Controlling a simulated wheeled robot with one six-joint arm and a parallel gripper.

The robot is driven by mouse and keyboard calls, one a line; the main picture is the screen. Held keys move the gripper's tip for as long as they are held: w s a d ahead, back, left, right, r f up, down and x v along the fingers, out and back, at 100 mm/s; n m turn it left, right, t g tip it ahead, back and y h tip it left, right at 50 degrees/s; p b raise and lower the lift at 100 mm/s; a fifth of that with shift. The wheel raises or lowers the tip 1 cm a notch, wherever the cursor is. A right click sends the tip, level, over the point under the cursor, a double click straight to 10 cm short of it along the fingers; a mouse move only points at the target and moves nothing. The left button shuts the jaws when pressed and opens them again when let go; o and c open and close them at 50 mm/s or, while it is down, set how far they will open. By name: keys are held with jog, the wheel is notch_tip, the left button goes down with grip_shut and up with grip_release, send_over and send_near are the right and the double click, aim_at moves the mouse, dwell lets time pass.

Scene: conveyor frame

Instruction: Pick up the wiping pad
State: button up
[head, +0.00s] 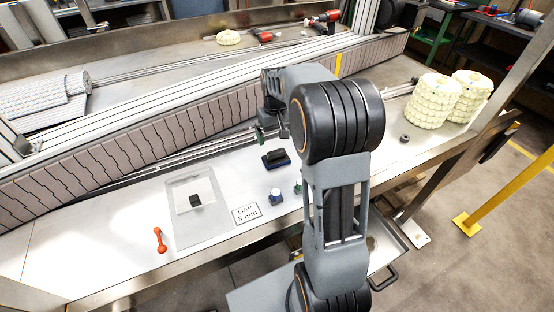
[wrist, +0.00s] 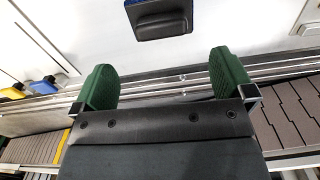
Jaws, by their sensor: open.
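The wiping pad (head: 276,160) looks like a dark block with a black grip on top and a blue base. It lies on the pale worktop near the centre of the head view. In the wrist view the pad (wrist: 158,20) is at the top edge, partly cut off, ahead of the fingers. My gripper (wrist: 163,70) has two green fingers spread wide with nothing between them. In the head view one green fingertip shows just behind the pad, apart from it; my arm hides much of the gripper.
A clear tray (head: 180,225) with a black block (head: 195,200), a "GAP 8 mm" card (head: 246,213), a blue-and-white item (head: 276,197) and an orange tool (head: 160,240) lie on the worktop. The conveyor belt (head: 130,160) runs behind. Cream rollers (head: 436,100) stand at right.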

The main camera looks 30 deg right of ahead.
aim_at(275, 150)
jog(key=shift+w+a+f+b, duration=0.1)
jog(key=shift+f+b, duration=0.15)
jog(key=shift+f, duration=1.65)
jog(key=shift+w+f+b, duration=0.1)
jog(key=shift+f+b, duration=0.15)
jog(key=shift+f, duration=1.6)
jog(key=shift+c, duration=0.4)
jog(key=c, duration=0.9)
jog(key=shift+r, duration=0.15)
jog(key=shift+c, duration=0.2)
jog(key=shift+r, duration=0.7)
jog(key=s+a+r+p, duration=0.1)
jog(key=s+a+r, duration=0.5)
jog(key=s+r, duration=0.5)
jog(key=shift+s+r, duration=0.2)
jog(key=shift+s, duration=0.75)
